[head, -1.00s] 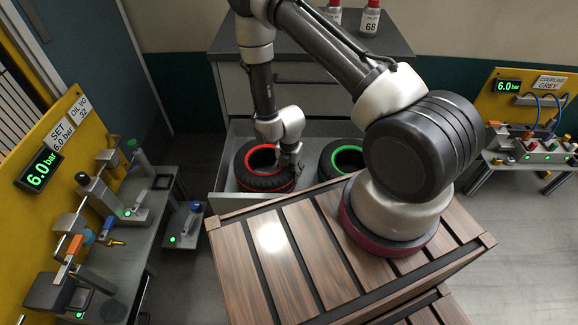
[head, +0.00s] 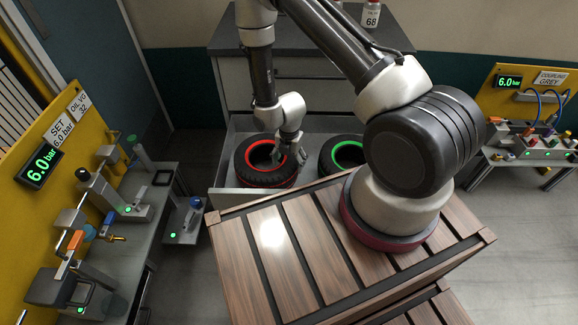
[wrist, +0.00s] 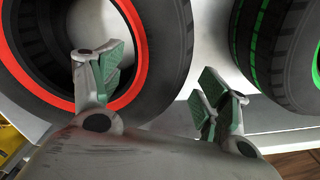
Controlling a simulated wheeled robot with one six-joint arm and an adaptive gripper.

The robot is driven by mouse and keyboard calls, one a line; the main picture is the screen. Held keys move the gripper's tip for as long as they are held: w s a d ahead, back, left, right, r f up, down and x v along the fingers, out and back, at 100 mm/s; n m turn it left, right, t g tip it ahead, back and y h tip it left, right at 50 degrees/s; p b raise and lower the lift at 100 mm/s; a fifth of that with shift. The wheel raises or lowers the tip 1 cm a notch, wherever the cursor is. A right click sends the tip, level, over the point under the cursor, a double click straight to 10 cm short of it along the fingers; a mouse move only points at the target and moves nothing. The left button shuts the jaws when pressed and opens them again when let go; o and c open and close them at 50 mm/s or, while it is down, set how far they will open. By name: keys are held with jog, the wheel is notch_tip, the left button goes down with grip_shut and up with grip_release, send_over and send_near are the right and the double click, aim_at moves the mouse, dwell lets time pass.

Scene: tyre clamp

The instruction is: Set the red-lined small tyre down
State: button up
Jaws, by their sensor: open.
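The red-lined small tyre (head: 266,181) lies in the open drawer at the back, on its left side. In the wrist view the red-lined tyre (wrist: 165,45) fills the upper left. My gripper (head: 292,160) is at the tyre's right side. In the wrist view my gripper (wrist: 160,88) is open, with one finger over the tyre's hole and the other outside its wall. The tyre wall lies between the fingers. I cannot tell whether either finger touches it.
A green-lined tyre (head: 330,163) lies to the right in the same drawer (head: 222,190); it also shows in the wrist view (wrist: 262,45). A slatted wooden crate top (head: 240,260) is in front. Benches with gauges (head: 40,165) stand left and right.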

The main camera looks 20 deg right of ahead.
notch_tip(320, 180, up, 9)
jog(key=shift+w+r, duration=0.1)
jog(key=shift+r, duration=0.1)
jog(key=d+r+m+t, duration=0.15)
jog(key=r+m, duration=0.25)
jog(key=r, duration=0.5)
jog(key=d+r+m, duration=0.2)
jog(key=r+m, duration=0.2)
jog(key=r, duration=0.4)
jog(key=d+r+m+t, duration=0.1)
jog(key=d+r+m, duration=0.15)
jog(key=r, duration=0.65)
jog(key=s+d+r+m+t, duration=0.1)
jog(key=s+d+r+m, duration=0.1)
jog(key=s+r+m, duration=0.6)
jog(key=s+d+r+m, duration=0.3)
jog(key=s+r+m, duration=0.5)
jog(key=s+r, duration=0.2)
jog(key=shift+s+r+t, duration=0.2)
jog(key=shift+s+t, duration=0.15)
jog(key=shift+s, duration=0.85)
jog(key=shift+m, duration=0.25)
